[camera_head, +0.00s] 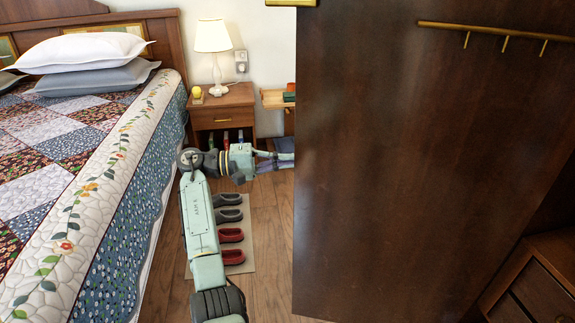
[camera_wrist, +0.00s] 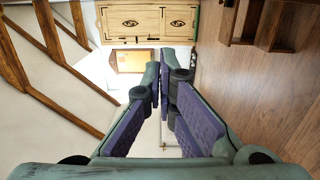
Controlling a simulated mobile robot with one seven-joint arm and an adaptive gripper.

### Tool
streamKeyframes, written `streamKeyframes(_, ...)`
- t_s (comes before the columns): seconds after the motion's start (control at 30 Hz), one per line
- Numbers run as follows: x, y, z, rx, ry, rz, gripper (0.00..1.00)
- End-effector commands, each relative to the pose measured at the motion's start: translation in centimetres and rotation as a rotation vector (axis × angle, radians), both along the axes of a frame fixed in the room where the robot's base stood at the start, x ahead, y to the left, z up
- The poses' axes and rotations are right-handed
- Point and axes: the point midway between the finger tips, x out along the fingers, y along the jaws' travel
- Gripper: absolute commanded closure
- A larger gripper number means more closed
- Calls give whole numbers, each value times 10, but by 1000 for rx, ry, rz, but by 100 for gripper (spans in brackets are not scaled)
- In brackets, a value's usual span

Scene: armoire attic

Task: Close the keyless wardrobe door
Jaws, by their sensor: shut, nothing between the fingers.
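The wardrobe door (camera_head: 400,190) is a large dark brown panel filling the right half of the head view. It stands open, its inner side with a brass hook rail (camera_head: 490,30) facing the camera. No key or keyhole shows on the visible face. My gripper (camera_head: 286,153) is at the door's left edge, and its tips are partly hidden by the door. In the wrist view my gripper (camera_wrist: 166,82) has its purple-padded fingers together at the tips with nothing held. I cannot tell whether it touches the door.
A quilted bed (camera_head: 90,180) fills the left. A nightstand (camera_head: 222,108) with a lamp (camera_head: 212,40) stands behind my arm. Slippers (camera_head: 230,235) lie on a floor mat beside my arm. A drawer unit (camera_head: 540,285) is at lower right. The wrist view shows a pale cabinet (camera_wrist: 150,22) and open floor.

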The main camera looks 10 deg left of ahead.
Motion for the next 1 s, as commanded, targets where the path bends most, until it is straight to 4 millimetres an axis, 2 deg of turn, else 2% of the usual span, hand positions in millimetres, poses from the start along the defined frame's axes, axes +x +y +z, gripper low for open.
streamKeyframes(0.03,3,-11,2,1,0,-2,100)
streamKeyframes(0.1,2,-19,1,0,-1,2,100)
streamKeyframes(0.2,-13,-15,1,0,-1,4,100)
streamKeyframes(0.4,-31,-14,0,0,0,3,100)
streamKeyframes(1.0,-35,-14,0,0,-1,8,100)
